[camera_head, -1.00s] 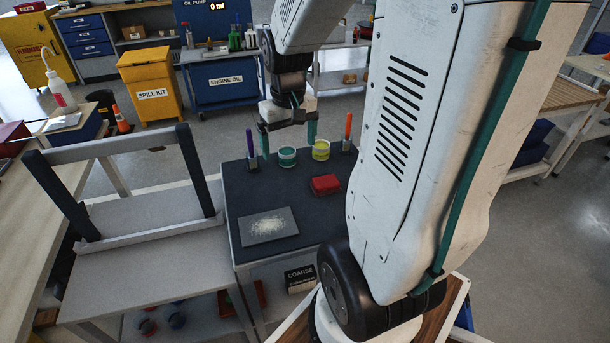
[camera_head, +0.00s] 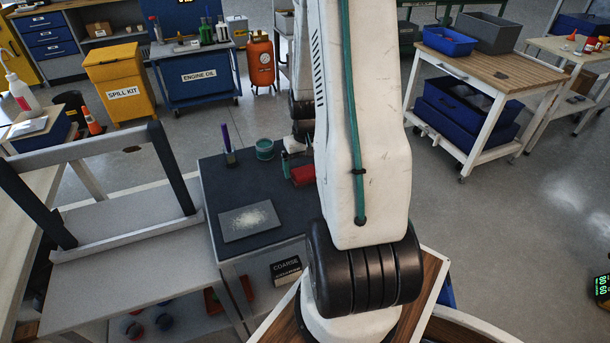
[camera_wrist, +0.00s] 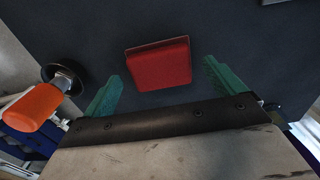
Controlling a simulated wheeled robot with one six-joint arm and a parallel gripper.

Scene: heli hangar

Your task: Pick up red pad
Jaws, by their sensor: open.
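The red pad (camera_wrist: 158,65) lies on the dark top of a small table, seen in the wrist view just beyond and between my fingertips. My gripper (camera_wrist: 162,82) is open, with its two green fingers spread to either side of the pad and nothing between them. In the head view the red pad (camera_head: 302,175) shows partly beside my arm, and my gripper is mostly hidden behind the arm. I cannot tell the exact height of the fingers above the table.
A green-banded jar (camera_head: 264,149) and a holder with a purple tool (camera_head: 229,156) stand at the table's back. A grey sheet with pale powder (camera_head: 249,221) lies at the front left. An orange-handled tool (camera_wrist: 33,107) stands left of my gripper in the wrist view.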

